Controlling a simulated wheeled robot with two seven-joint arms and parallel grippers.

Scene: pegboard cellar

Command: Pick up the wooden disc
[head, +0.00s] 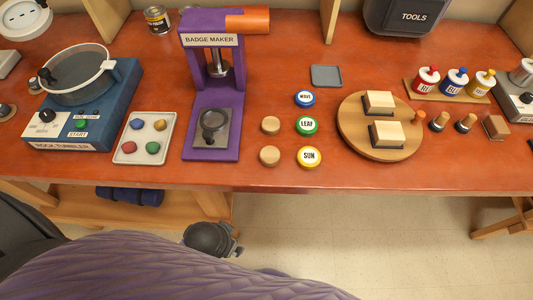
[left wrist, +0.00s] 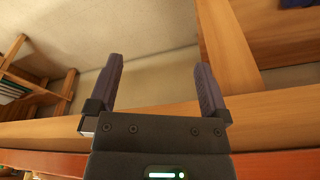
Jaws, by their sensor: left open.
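Two small plain wooden discs lie on the red-brown bench top in the head view. One wooden disc (head: 270,125) is left of the green LEAF badge, and the other wooden disc (head: 270,156) is left of the yellow SUN badge. My left gripper (left wrist: 160,85) shows in the left wrist view with its two dark fingers wide apart and nothing between them. It points past wooden beams and pale floor, away from the discs. Its fingers cannot be made out in the head view. My right gripper is in neither view.
The purple badge maker (head: 212,120) stands left of the discs. The blue WAVE badge (head: 304,98), LEAF badge (head: 307,125) and SUN badge (head: 308,157) lie to the right. A round wooden board (head: 349,131) carries two blocks. The bench's front edge (head: 290,188) is near the discs.

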